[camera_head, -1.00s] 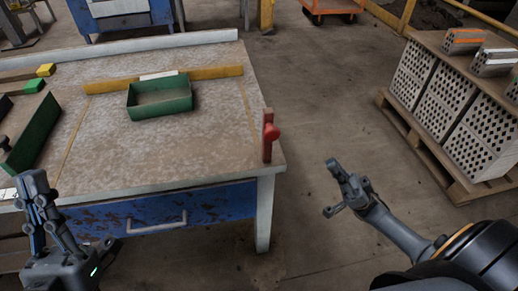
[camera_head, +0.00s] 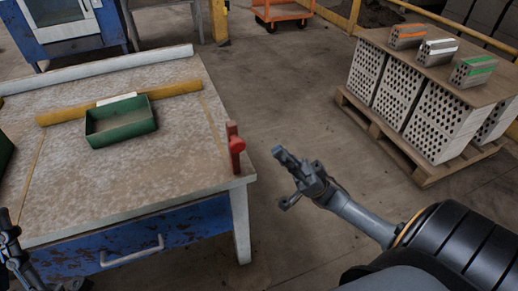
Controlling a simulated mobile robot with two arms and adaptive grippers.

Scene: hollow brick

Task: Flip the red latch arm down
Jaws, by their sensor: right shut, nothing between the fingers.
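The red latch (camera_head: 236,146) stands at the right front corner of the workbench (camera_head: 150,165). Its arm looks upright, with a round red knob on its right side. My right gripper (camera_head: 284,178) is to the right of the latch and a little lower in the picture, past the bench edge over the floor.
A green tray (camera_head: 121,138) and a yellow bar (camera_head: 60,116) lie on the bench. A blue drawer with a pale handle (camera_head: 132,250) is in its front. At right, hollow bricks (camera_head: 410,100) stand on a wooden pallet (camera_head: 375,142). Bare floor lies between.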

